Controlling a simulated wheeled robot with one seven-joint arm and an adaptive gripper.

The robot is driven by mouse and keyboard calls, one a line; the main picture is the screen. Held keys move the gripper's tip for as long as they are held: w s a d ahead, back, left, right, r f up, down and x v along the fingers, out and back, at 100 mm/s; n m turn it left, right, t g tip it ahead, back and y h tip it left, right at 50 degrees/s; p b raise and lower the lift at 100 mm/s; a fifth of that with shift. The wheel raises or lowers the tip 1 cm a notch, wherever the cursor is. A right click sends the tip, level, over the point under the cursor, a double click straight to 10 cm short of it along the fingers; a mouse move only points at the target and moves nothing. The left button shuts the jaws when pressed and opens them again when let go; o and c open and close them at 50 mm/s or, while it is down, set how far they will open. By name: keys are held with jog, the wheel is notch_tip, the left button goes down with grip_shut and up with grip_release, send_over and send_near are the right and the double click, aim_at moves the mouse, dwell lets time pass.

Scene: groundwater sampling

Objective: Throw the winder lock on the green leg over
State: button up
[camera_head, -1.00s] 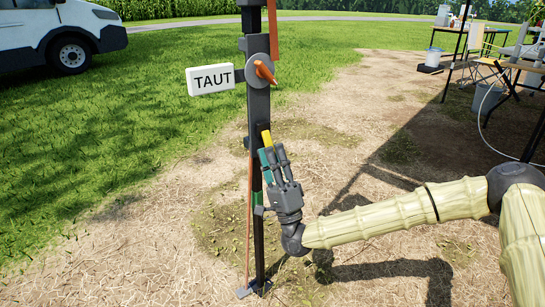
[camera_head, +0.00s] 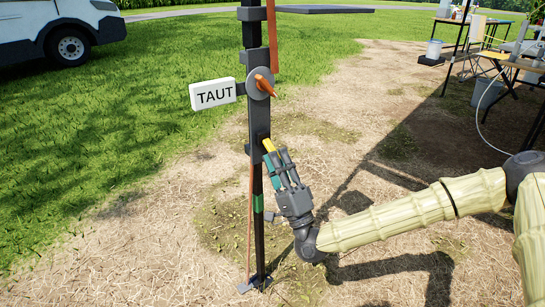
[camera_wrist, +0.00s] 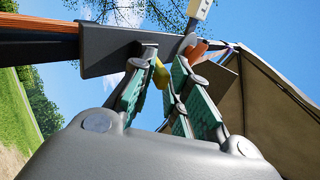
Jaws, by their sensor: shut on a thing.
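The green leg is a dark upright post (camera_head: 257,125) with a green band (camera_head: 258,203) low down. A small yellow lever (camera_head: 269,144), which looks like the winder lock, sticks out from the post's right side above the band and leans up to the left. My gripper (camera_head: 274,157) reaches it from the lower right, its fingers pointing up and left. In the wrist view the yellow lever (camera_wrist: 161,73) sits between the green-padded fingers (camera_wrist: 160,85), which are shut on it. The fingers partly hide the lever's base.
A white TAUT sign (camera_head: 213,95) and a grey disc with an orange handle (camera_head: 264,84) are higher on the post. An orange line (camera_head: 250,220) runs down beside it. Tables and a bucket (camera_head: 487,93) stand right, a white van (camera_head: 62,30) left. Straw ground around the foot is mostly clear.

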jog(key=shift+s+r, duration=0.1)
jog(key=shift+r, duration=0.1)
jog(key=shift+o, duration=0.5)
jog(key=p, duration=0.1)
jog(key=r+p, duration=0.2)
jog(key=shift+s+d+g+h, duration=0.2)
jog(key=shift+d+g+h, duration=0.1)
jog(key=shift+g, duration=0.1)
jog(key=shift+o, duration=0.3)
jog(key=r+p, duration=0.1)
jog(key=p, duration=0.2)
jog(key=shift+s+r+g+h+p, duration=0.15)
jog(key=shift+g+h+p, duration=0.15)
jog(key=shift+g+h, duration=0.1)
jog(key=o, duration=0.6)
jog(key=shift+s+f, duration=0.1)
jog(key=shift+f, duration=0.15)
